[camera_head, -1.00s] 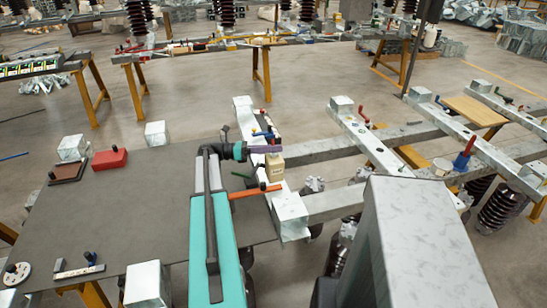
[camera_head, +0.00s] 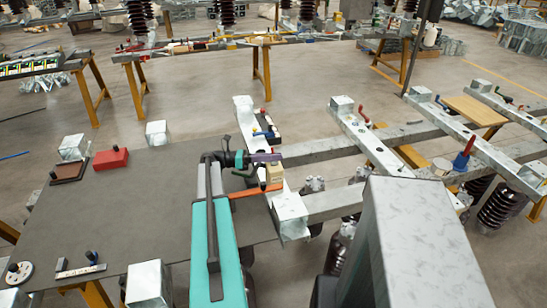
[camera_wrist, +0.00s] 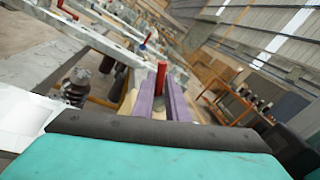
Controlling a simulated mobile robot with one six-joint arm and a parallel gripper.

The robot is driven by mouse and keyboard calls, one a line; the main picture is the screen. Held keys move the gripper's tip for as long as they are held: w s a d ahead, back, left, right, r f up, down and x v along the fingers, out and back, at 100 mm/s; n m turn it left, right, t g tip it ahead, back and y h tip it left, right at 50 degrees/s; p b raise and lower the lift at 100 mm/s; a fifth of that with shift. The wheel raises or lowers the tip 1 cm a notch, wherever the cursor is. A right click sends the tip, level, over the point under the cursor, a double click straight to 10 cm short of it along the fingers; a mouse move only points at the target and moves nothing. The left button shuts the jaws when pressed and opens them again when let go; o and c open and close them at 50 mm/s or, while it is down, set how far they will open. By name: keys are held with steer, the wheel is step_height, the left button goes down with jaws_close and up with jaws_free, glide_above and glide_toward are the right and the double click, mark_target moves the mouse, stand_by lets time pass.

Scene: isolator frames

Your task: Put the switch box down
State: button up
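The switch box (camera_head: 275,173) is a small beige box with a red handle, at the galvanised crossbeam (camera_head: 291,207) on the right end of the dark table. My gripper (camera_head: 266,157) is over its top, with the purple fingers closed around the handle. In the wrist view the red handle (camera_wrist: 161,74) stands between the fingertips (camera_wrist: 165,88), and beige sides of the box show beside the fingers. The fingers hide the box's top in the head view. Whether its underside touches the beam is hard to tell.
An orange bar (camera_head: 257,191) lies just in front of the box, and a blue-handled part (camera_head: 264,133) sits behind it on the beam. A red box (camera_head: 110,158) and a brown plate (camera_head: 69,171) are at the table's far left. The table's middle (camera_head: 130,215) is clear.

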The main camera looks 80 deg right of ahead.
steer(key=shift+o, duration=1.3)
steer(key=shift+r, duration=0.1)
steer(key=b+v, duration=0.3)
steer(key=v, duration=0.9)
steer(key=shift+r, duration=0.1)
